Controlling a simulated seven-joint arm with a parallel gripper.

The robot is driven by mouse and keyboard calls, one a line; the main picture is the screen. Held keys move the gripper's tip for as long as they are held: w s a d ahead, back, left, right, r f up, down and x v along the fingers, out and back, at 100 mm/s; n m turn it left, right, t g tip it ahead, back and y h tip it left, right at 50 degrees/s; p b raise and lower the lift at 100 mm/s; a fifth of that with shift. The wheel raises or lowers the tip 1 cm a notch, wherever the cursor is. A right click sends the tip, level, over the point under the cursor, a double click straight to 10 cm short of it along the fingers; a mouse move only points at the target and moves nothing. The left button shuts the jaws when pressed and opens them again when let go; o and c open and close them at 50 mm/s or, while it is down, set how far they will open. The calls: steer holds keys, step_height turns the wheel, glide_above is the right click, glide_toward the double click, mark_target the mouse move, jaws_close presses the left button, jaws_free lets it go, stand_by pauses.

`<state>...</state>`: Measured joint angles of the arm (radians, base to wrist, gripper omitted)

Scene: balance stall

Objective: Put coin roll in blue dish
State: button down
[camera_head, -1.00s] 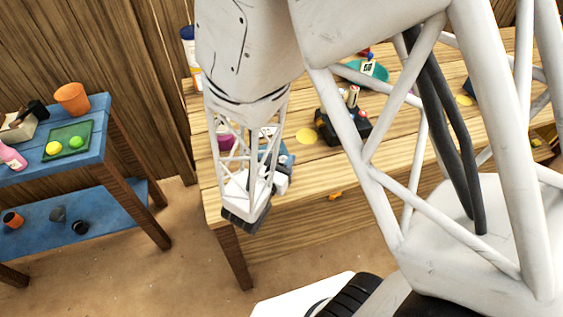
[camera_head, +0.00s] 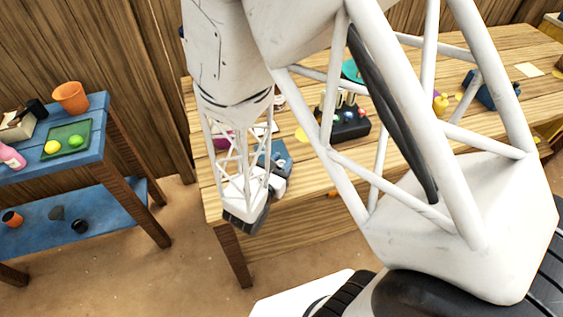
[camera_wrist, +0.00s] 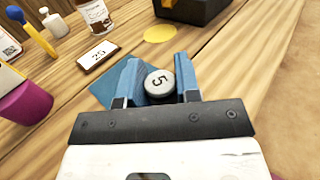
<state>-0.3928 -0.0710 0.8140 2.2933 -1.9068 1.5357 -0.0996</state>
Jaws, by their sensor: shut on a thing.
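In the wrist view my gripper (camera_wrist: 157,66) has its two blue fingers shut on a round grey-white piece marked "5", the coin roll (camera_wrist: 158,82), with its numbered end showing. Behind the fingers a flat-looking blue square (camera_wrist: 105,90) lies on the wooden table; I cannot tell whether it is a dish or a mat. Part of it is hidden by the left finger. In the head view a blue patch (camera_head: 279,154) shows beside my wrist near the table's left end, but the fingertips and the coin roll are hidden. A teal dish (camera_head: 350,70) is partly covered by my arm.
A card marked "20" (camera_wrist: 98,56), a yellow disc (camera_wrist: 160,34), a black box (camera_wrist: 190,8), a bottle (camera_wrist: 94,14) and a magenta container (camera_wrist: 25,102) stand around the gripper. A blue side table (camera_head: 95,140) is at the left. Bare wood lies right of the gripper.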

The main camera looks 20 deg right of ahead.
steer(key=shift+f, duration=0.15)
steer(key=c, duration=0.8)
jaws_free()
steer(key=shift+r, duration=0.2)
steer(key=shift+v, duration=6)
